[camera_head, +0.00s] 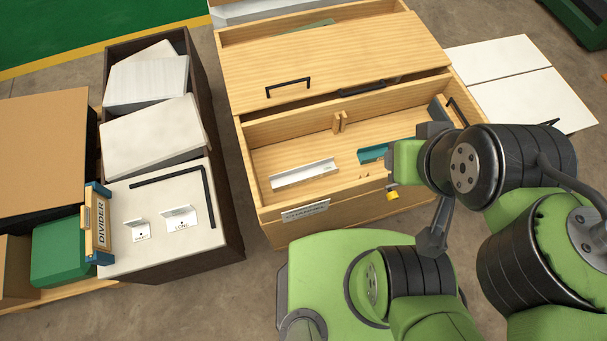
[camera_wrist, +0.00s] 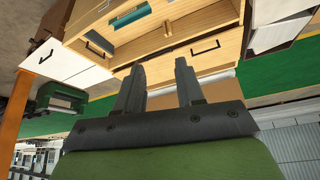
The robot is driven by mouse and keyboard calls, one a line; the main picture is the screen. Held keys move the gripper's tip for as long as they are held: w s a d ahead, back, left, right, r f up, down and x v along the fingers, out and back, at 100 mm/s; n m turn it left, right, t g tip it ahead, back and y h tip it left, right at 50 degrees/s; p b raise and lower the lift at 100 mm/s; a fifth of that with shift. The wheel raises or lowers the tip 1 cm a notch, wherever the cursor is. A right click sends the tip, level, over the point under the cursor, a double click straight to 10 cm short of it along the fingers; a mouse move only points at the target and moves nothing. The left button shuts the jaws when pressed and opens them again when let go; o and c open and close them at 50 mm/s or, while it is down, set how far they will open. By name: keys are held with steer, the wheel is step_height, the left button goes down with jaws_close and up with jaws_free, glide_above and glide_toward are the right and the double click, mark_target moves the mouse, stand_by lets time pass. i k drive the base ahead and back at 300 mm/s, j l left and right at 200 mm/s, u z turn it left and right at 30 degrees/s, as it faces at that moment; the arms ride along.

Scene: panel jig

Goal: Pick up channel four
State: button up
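No piece is legibly marked as channel four, so I cannot tell which one it is. In the head view, a white channel (camera_head: 303,174) lies in the left part of the open wooden drawer (camera_head: 285,219). A teal channel (camera_head: 373,152) lies right of the small wooden divider, partly hidden by my arm; it also shows in the wrist view (camera_wrist: 131,15). A dark grey-blue piece (camera_head: 437,111) is at the drawer's right end, and in the wrist view (camera_wrist: 97,42). My gripper (camera_wrist: 160,68) is open and empty, apart from all of them.
A wooden lid panel (camera_head: 330,60) with black handles covers the back of the cabinet. Left stands a dark bin (camera_head: 175,50) of white panels, with a white top (camera_head: 160,240) bearing small brackets and a "DIVIDER" box (camera_head: 99,222). White panels (camera_head: 530,95) lie to the right.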

mark_target(296, 176)
steer(key=l+u, duration=0.15)
steer(key=u, duration=0.3)
steer(key=l+u, duration=0.15)
steer(key=u, duration=0.35)
steer(key=l+u, duration=0.15)
steer(key=u, duration=0.3)
steer(key=l+u, duration=0.1)
steer(key=u, duration=0.35)
steer(key=k+l+u, duration=0.1)
steer(key=u, duration=0.35)
